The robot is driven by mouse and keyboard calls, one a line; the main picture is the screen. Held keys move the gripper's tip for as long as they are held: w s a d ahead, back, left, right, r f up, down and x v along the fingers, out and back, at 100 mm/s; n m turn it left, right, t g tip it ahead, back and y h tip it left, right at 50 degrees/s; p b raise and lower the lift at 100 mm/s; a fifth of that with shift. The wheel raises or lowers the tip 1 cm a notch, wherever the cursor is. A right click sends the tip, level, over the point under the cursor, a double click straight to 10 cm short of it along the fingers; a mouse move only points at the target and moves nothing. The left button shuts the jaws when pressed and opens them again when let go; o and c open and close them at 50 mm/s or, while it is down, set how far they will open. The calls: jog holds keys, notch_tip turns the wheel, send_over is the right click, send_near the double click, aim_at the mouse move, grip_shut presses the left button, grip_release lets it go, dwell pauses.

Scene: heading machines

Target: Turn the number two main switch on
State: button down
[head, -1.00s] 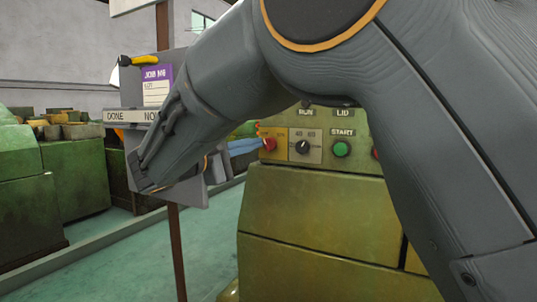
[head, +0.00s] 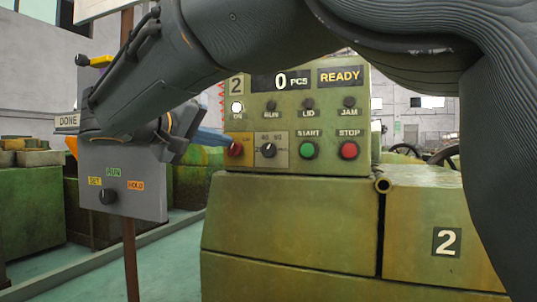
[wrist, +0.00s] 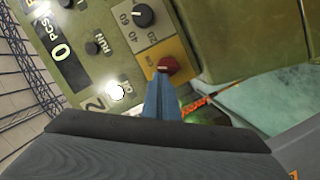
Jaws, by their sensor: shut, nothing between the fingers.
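The number two machine's panel (head: 292,115) is green, with a "2" plate and a display reading 0 PCS and READY. The main switch, a red knob (head: 235,149) on a yellow plate, is at its lower left; the red knob also shows in the wrist view (wrist: 167,64). The round ON lamp (head: 237,107) glows white, also in the wrist view (wrist: 116,92). My gripper (head: 226,143) is shut, its blue fingers empty, with the tips right at the knob. In the wrist view the tips (wrist: 162,79) meet or nearly meet the knob; contact is unclear.
A black dial (head: 268,150), a green START button (head: 307,150) and a red STOP button (head: 349,150) sit to the right. A grey box (head: 140,190) on a brown post, with a SET/RUN/HOLD knob, stands left under my arm. Green machines (head: 35,205) stand behind.

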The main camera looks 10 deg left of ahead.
jog(key=shift+d+r+m+b, duration=0.1)
jog(key=shift+d+m+b, duration=0.15)
jog(key=shift+m+b, duration=0.7)
jog(key=shift+y, duration=0.3)
jog(key=shift+r, duration=0.1)
